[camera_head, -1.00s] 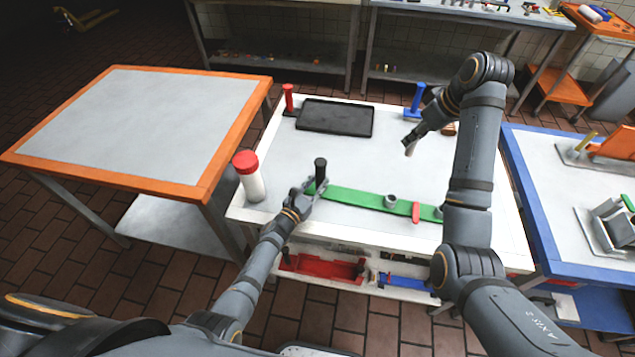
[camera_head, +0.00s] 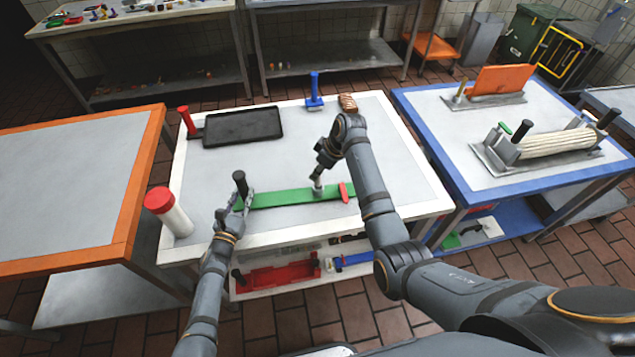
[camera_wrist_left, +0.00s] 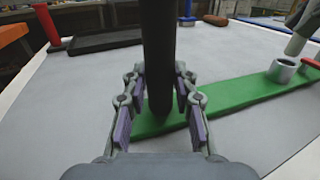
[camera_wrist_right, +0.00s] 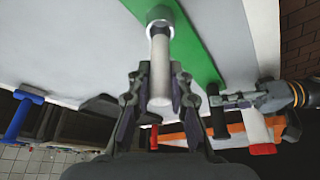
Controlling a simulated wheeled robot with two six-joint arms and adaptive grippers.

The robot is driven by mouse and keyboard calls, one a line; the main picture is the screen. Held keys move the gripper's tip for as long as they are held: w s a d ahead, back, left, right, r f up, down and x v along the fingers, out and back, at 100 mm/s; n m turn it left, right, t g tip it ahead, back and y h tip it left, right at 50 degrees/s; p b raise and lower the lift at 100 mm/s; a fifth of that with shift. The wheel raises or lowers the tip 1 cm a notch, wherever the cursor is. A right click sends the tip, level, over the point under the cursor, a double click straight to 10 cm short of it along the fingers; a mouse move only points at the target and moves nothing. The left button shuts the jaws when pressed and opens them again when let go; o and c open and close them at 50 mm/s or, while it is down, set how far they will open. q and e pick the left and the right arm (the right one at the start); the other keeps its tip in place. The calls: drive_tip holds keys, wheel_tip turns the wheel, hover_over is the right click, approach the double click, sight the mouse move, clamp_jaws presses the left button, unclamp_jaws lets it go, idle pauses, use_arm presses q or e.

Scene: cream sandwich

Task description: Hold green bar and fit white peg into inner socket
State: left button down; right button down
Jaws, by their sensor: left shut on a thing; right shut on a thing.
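The green bar (camera_head: 285,198) lies flat on the white table, with a black upright handle (camera_head: 240,184) at its left end. My left gripper (camera_head: 242,200) is shut on that handle, which stands between its fingers in the left wrist view (camera_wrist_left: 158,95). My right gripper (camera_head: 320,168) is shut on the white peg (camera_wrist_right: 160,72), which points down, slightly tilted. The grey inner socket (camera_wrist_left: 281,70) is on the bar. The peg's lower end (camera_wrist_left: 296,45) is close to the socket's rim; the left wrist view shows the socket's opening, with the peg apparently just above and behind it.
A red piece (camera_head: 343,192) crosses the bar right of the socket; my right arm hides the bar's right end. A black tray (camera_head: 243,126), a red-capped white bottle (camera_head: 168,211) and a blue stand (camera_head: 314,92) are on the table. The middle behind the bar is clear.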

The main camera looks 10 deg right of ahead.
sight(318, 180)
drive_tip(key=shift+f, duration=2.1)
drive_tip(key=shift+f, duration=0.1)
drive_tip(key=c, duration=1.2)
unclamp_jaws()
drive_tip(key=v, duration=1.2)
